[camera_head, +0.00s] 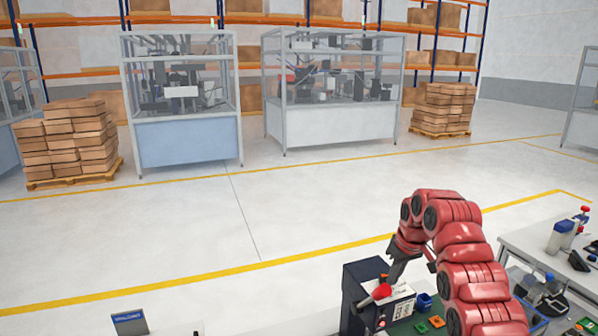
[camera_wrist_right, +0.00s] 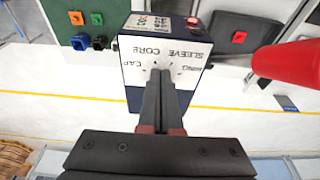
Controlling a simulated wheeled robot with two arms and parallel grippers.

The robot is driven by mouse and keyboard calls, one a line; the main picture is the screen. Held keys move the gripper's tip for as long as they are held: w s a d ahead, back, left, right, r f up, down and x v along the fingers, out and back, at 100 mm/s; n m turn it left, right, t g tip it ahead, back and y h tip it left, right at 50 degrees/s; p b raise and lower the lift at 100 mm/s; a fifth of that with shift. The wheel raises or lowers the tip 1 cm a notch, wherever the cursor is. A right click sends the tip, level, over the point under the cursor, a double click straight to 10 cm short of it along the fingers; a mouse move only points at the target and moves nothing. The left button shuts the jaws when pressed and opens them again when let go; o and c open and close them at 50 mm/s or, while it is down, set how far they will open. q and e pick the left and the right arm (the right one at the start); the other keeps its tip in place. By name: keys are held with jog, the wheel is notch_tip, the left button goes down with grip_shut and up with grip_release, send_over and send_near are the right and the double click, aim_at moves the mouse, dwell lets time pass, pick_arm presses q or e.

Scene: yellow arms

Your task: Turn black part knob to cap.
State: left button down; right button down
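A dark box with a white label panel (camera_head: 396,308) stands on the bench at the lower right of the head view. In the right wrist view its panel (camera_wrist_right: 142,52) appears upside down, with the words CAP, RING, SLEEVE and CORE around a dial. My right gripper (camera_wrist_right: 160,78) points at the dial, its two dark fingers close together over the middle. The fingers hide the black part knob, so its setting and whether it is gripped cannot be seen. In the head view my right gripper (camera_head: 395,276) reaches the panel. My left gripper does not show.
Small blue (camera_wrist_right: 79,42) and green (camera_wrist_right: 97,19) parts lie beside the box. A side table (camera_head: 520,235) with bottles is at the right. A blue sign (camera_head: 130,322) is at the lower left.

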jog(key=shift+s+f+b, duration=0.15)
jog(key=shift+b, duration=0.45)
notch_tip(320, 180, up, 6)
jog(key=p, duration=0.2)
jog(key=shift+s, duration=0.2)
jog(key=shift+d, duration=0.15)
